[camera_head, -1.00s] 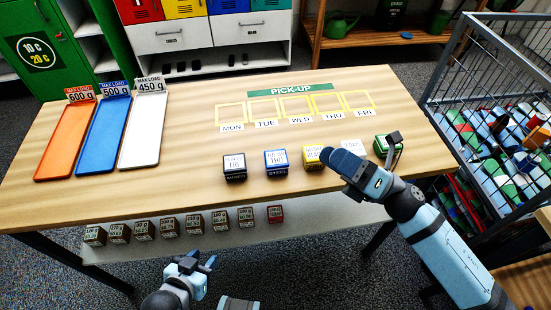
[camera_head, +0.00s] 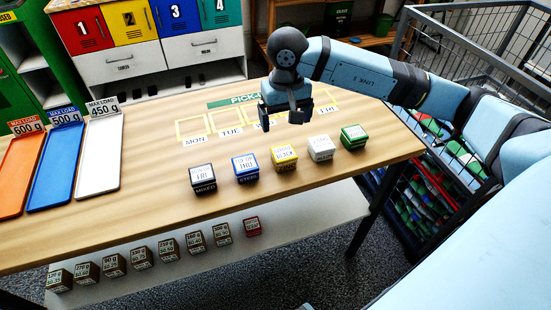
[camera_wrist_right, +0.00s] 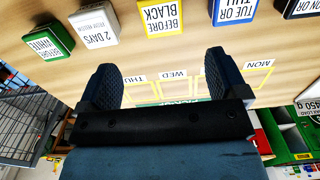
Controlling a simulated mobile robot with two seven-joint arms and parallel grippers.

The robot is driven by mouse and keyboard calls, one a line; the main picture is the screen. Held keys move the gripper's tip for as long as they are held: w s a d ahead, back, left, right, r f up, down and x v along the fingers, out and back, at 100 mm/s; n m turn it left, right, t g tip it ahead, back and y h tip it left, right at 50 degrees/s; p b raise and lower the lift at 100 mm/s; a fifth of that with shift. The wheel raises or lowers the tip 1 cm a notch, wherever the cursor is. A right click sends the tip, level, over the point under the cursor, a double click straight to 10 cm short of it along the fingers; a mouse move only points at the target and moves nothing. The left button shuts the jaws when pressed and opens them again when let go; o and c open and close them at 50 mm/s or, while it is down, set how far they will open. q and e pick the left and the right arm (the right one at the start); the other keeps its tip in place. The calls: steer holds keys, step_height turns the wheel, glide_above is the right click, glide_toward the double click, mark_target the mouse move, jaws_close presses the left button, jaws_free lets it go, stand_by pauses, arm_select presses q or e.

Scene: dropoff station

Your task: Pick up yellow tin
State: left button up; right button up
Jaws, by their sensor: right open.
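The yellow tin (camera_head: 284,158) stands on the table in the middle of a row of tins. Its white top label reads "BEFORE BLACK" in the right wrist view (camera_wrist_right: 161,17). My right gripper (camera_head: 287,116) is open and empty above the pick-up squares, behind the yellow tin and apart from it. In the right wrist view its two fingers (camera_wrist_right: 163,80) are spread with bare table between them, and the yellow tin lies beyond the fingertips. My left gripper is not in view.
A black tin (camera_head: 203,178) and blue tin (camera_head: 245,167) stand left of it, a white tin (camera_head: 321,148) and green tin (camera_head: 354,136) right. Orange (camera_head: 17,172), blue (camera_head: 54,165) and white (camera_head: 99,155) trays lie at left. Small weights line the lower shelf (camera_head: 190,270).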

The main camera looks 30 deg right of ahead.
glide_above(284, 152)
step_height(284, 152, down, 6)
steer(key=shift+w+d+r, duration=0.1)
steer(key=shift+w+d, duration=0.05)
step_height(284, 152, down, 6)
steer(key=shift+r, duration=0.2)
steer(key=c, duration=1.1)
